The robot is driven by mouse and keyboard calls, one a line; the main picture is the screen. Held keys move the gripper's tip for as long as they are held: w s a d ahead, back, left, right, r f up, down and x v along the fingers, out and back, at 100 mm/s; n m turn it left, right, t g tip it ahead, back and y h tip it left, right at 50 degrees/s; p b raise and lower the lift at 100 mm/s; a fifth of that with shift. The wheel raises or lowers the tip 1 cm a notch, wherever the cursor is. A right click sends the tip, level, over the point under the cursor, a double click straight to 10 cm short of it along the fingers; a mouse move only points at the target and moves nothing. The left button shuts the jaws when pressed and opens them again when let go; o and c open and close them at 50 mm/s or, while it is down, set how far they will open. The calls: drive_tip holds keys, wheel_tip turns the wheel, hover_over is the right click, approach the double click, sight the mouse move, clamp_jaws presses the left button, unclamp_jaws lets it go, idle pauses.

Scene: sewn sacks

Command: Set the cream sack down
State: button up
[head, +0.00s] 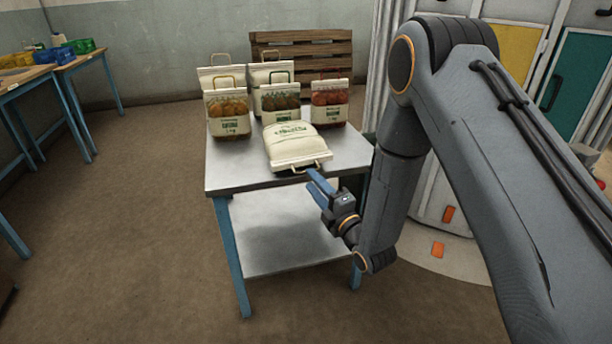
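The cream sack (294,144) with green print lies on its side on the metal-topped table (232,173), near the front edge. Its tan handle (305,166) points toward the front edge. My gripper (316,180), with blue fingers, is at the table's front edge, just in front of the sack and close to the handle's right part. The view is too small to tell whether the fingers touch the handle or how far apart they are.
The tabletop is bare to the left and right of the cream sack. A wooden pallet (302,50) leans behind. Another table (78,62) stands at left.

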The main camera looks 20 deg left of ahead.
drive_tip(key=shift+v, duration=2.8)
